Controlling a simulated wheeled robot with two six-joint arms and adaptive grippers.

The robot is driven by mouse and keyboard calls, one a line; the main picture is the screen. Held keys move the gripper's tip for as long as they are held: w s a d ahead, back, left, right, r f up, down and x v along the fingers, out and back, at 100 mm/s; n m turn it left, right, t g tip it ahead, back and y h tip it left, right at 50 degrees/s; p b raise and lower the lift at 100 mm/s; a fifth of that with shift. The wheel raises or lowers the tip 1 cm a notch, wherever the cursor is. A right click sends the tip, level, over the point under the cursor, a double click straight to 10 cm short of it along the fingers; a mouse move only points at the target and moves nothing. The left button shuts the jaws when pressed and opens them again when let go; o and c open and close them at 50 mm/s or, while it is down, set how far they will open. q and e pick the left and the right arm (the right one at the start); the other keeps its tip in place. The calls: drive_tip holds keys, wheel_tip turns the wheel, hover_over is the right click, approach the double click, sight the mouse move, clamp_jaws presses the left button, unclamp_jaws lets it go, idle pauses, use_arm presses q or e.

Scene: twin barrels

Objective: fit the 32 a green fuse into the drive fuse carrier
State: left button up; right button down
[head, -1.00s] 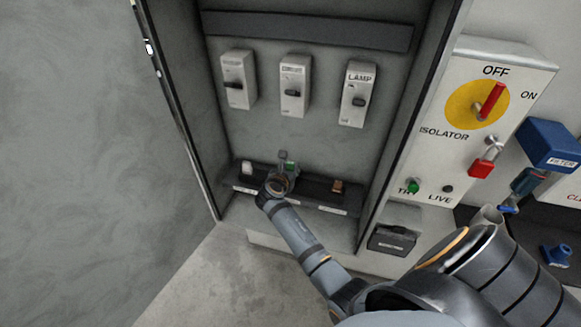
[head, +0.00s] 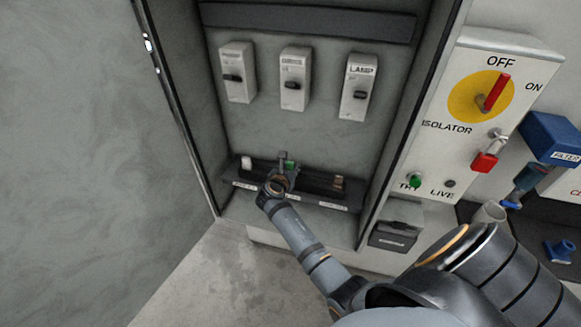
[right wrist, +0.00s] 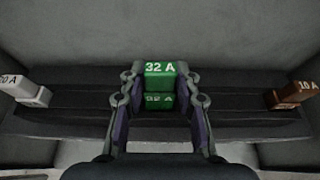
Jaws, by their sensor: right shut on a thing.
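The green 32 A fuse (right wrist: 160,78) stands in the middle of a dark rack (right wrist: 70,122) on the cabinet floor. My right gripper (right wrist: 160,98) reaches down to the rack and is shut on this fuse, with a finger on each side. In the head view the green fuse (head: 289,164) is partly hidden by my right gripper (head: 286,168). Three grey fuse carriers hang on the back panel above. The right one (head: 358,88) reads LAMP. The labels of the middle one (head: 294,80) and left one (head: 238,74) are too blurred to read. My left gripper is out of view.
A white 20 A fuse (right wrist: 28,90) and a brown 10 A fuse (right wrist: 288,94) sit at the rack's ends. Cabinet side walls stand left and right. The isolator box (head: 455,135) with a red padlock (head: 485,162) is on the right. The panel between carriers and rack is clear.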

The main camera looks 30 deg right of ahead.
drive_tip(key=shift+f+b, duration=0.7)
drive_tip(key=shift+f, duration=0.5)
drive_tip(key=c, duration=0.9)
unclamp_jaws()
drive_tip(key=v, duration=0.7)
drive_tip(key=shift+a, duration=0.2)
drive_tip(key=shift+s, duration=0.2)
